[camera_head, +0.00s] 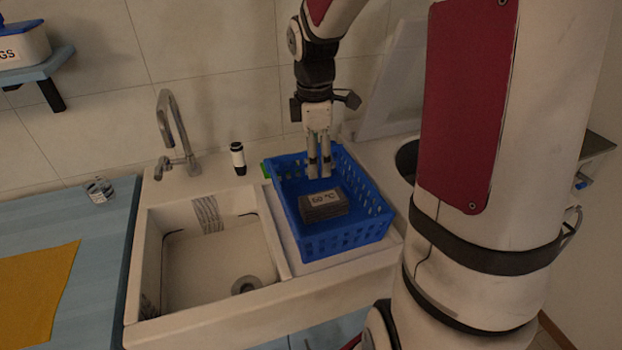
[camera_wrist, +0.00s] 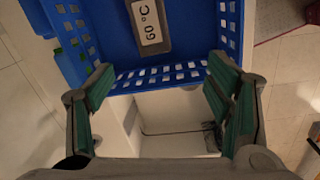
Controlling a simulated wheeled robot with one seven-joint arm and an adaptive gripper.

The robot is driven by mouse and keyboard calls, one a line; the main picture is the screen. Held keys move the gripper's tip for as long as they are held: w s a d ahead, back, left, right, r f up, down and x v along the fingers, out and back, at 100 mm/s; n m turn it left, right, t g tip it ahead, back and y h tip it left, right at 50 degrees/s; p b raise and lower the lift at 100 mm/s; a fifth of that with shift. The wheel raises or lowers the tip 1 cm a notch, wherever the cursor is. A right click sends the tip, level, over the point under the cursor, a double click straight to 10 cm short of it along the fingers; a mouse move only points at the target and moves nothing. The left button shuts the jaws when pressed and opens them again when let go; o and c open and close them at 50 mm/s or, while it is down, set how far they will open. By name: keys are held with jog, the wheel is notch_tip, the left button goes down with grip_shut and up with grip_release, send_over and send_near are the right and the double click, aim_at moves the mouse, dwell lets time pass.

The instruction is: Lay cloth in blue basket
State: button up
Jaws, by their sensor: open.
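The blue basket (camera_head: 345,238) stands on the counter at the right of the sink; its perforated wall shows in the wrist view (camera_wrist: 185,73). A dark grey folded bundle that looks like cloth (camera_head: 325,212), labelled "60 °C", lies flat on the basket floor; part of it shows at the top of the wrist view (camera_wrist: 150,48). My gripper (camera_head: 319,172) is over the basket, behind the bundle in the head view, pointing down. In the wrist view its green-padded fingers (camera_wrist: 160,85) are wide apart with nothing held between them.
The sink basin (camera_head: 215,262) is left of the basket, with a faucet (camera_head: 175,135) behind it. A small dark bottle (camera_head: 238,158) stands between faucet and basket. A flat yellow cloth or mat (camera_head: 38,295) lies on the blue counter (camera_head: 95,240) at far left.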

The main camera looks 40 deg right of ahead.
jog(key=s+a+r+m+t, duration=0.2)
jog(key=s+a+r+m, duration=0.4)
jog(key=s, duration=0.3)
jog(key=s+a+r+m+t, duration=0.2)
jog(key=s+a+r+m, duration=0.3)
jog(key=s+a, duration=0.4)
jog(key=shift+r+m+y, duration=0.4)
jog(key=shift+m, duration=0.3)
